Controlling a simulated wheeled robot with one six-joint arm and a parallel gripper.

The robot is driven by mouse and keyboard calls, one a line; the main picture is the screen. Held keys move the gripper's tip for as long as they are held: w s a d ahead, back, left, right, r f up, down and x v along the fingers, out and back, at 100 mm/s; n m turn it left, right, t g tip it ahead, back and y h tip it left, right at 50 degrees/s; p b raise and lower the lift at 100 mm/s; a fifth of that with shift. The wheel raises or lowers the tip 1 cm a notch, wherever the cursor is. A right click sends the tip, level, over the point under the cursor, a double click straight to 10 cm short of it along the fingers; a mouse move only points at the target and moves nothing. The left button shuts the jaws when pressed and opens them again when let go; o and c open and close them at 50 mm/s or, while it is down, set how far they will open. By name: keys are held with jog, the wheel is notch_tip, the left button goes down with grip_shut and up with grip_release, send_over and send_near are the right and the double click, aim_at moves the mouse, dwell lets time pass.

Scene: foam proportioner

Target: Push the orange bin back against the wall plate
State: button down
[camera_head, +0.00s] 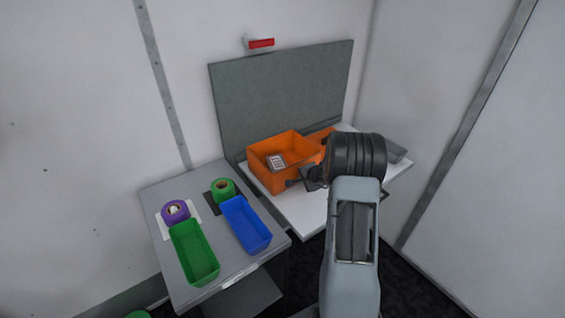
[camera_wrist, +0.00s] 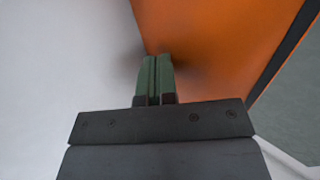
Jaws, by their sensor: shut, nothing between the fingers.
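The orange bin (camera_head: 264,175) stands on the white table in front of the grey-green wall plate (camera_head: 280,95). A small item with a printed label (camera_head: 276,161) lies inside it. My gripper (camera_head: 291,183) is shut and empty, low at the bin's front right side. In the wrist view, the shut green fingertips (camera_wrist: 157,75) are close to or touching the orange bin's face (camera_wrist: 205,35); I cannot tell which. A dark strip runs along the bin's far edge there, with a grey-green surface beyond. The bin's back foot is hidden, so any gap to the plate is unclear.
Another orange piece (camera_head: 320,136) and a grey bin (camera_head: 396,151) are to the right, partly behind my arm. On the grey side table (camera_head: 230,264) stand a green bin (camera_head: 195,255), a blue bin (camera_head: 246,226), a purple roll (camera_head: 175,211) and a green roll (camera_head: 223,190).

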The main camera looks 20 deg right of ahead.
jog(key=shift+w+a+p, duration=0.15)
jog(key=shift+w+p, duration=0.05)
jog(key=shift+w, duration=0.75)
jog(key=shift+w+a+p, duration=0.15)
jog(key=shift+w+a, duration=0.05)
jog(key=shift+w, duration=0.7)
jog(key=shift+w+a+p, duration=0.15)
jog(key=shift+w+p, duration=0.05)
jog(key=shift+w, duration=0.75)
jog(key=s+b, duration=0.2)
jog(key=s+d+b, duration=0.1)
jog(key=s+b, duration=0.1)
jog(key=s, duration=0.1)
jog(key=s+b, duration=0.2)
jog(key=s, duration=0.1)
jog(key=shift+d+f+b, duration=0.1)
jog(key=shift+d+b, duration=0.15)
jog(key=shift+b, duration=0.05)
jog(key=shift+s, duration=0.5)
